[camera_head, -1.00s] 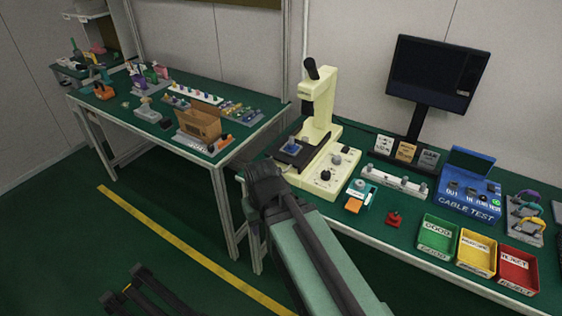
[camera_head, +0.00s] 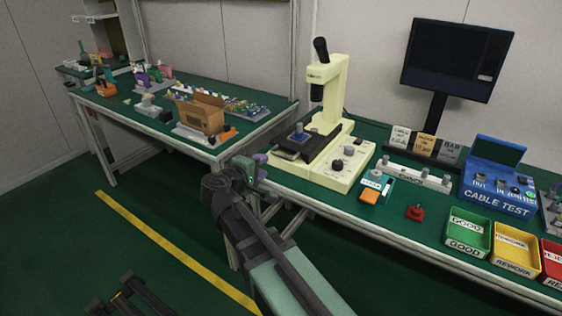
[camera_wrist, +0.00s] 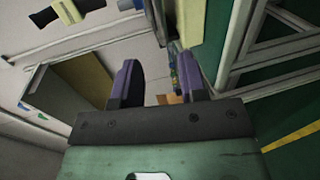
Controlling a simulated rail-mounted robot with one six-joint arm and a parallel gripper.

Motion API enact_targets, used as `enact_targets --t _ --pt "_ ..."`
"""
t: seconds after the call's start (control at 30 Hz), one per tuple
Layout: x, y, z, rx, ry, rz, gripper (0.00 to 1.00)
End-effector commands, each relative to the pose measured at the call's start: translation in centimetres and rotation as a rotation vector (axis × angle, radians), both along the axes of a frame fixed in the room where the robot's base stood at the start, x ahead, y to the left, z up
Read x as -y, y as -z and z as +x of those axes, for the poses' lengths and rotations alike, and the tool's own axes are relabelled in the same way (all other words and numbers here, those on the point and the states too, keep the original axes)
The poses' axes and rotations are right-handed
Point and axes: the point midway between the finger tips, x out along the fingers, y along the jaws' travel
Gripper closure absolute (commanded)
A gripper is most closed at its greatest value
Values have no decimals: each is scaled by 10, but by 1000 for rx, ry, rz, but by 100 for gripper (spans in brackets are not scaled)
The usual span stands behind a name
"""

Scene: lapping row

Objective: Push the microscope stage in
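The cream microscope (camera_head: 335,95) stands on the green bench in the head view, upright, with a black eyepiece on top. Its dark stage (camera_head: 293,155) sticks out to the left of the cream base and carries a small blue piece (camera_head: 299,135). My gripper (camera_head: 258,166) is at the bench's left end, left of and a little below the stage in the picture, apart from it. In the wrist view its two purple fingers (camera_wrist: 158,80) stand apart with nothing between them. I cannot make out the stage in the wrist view.
A monitor (camera_head: 457,60) stands behind. A second bench with a cardboard box (camera_head: 201,115) is at left; a floor gap lies between the benches.

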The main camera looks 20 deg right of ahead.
Motion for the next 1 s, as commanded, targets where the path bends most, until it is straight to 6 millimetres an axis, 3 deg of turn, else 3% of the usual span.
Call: enact_targets --t 0.17,0.4,0.6,0.9,1.0 --pt "12 5 8 -2 4 3 61" --pt "56 18 39 -1 8 4 61" --pt "83 24 57 -2 6 4 61" --pt "88 24 59 -1 5 5 61" --pt "88 24 59 -1 5 5 75"
